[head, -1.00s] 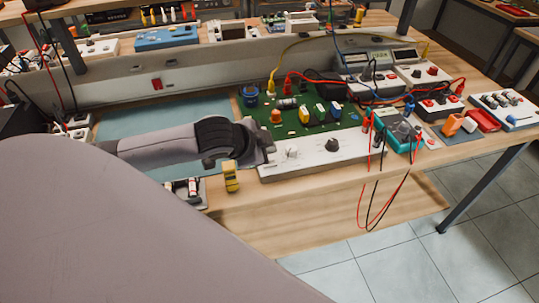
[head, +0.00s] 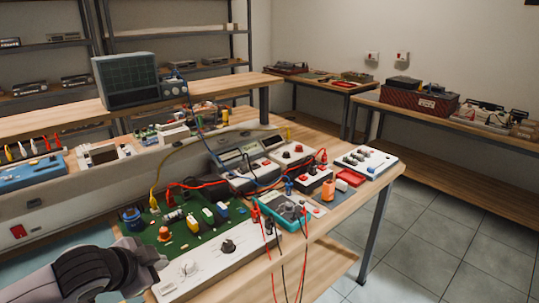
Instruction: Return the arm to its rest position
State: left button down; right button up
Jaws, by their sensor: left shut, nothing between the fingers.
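My left arm comes in from the lower left, and my left gripper (head: 146,262) is at the near left corner of the green circuit board panel (head: 178,226). The gripper is shut with nothing visible in it. Its tip is close to the white front strip (head: 222,256) of the panel; I cannot tell whether it touches. The strip carries a black knob (head: 228,246). My right gripper is not in the picture.
A teal multimeter (head: 288,212) with hanging red and black leads is right of the board. Bench instruments (head: 246,165) and a red tray (head: 350,177) stand behind. An oscilloscope (head: 127,80) is on the upper shelf. Tiled floor (head: 430,225) is clear at right.

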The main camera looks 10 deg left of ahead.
pick_arm(q)
jog(key=s+d+f+n+g, duration=0.1)
jog(key=s+d+f+n, duration=0.1)
jog(key=s+d+f, duration=0.25)
jog(key=s+d+f+n+g, duration=0.1)
jog(key=s+d+f, duration=0.2)
jog(key=s, duration=0.3)
jog(key=s+a+f+n+g, duration=0.1)
jog(key=s+f+n+g, duration=0.15)
jog(key=s, duration=0.35)
jog(key=s+f+n+g, duration=0.1)
jog(key=s+n, duration=0.2)
jog(key=s, duration=0.4)
jog(key=w+d+f+t+h, duration=0.1)
jog(key=w+d+f+t, duration=0.1)
jog(key=w+f+t, duration=0.4)
jog(key=shift+w+d+f+m+t, duration=0.25)
jog(key=shift+f+m+t, duration=0.15)
jog(key=shift+f, duration=1.05)
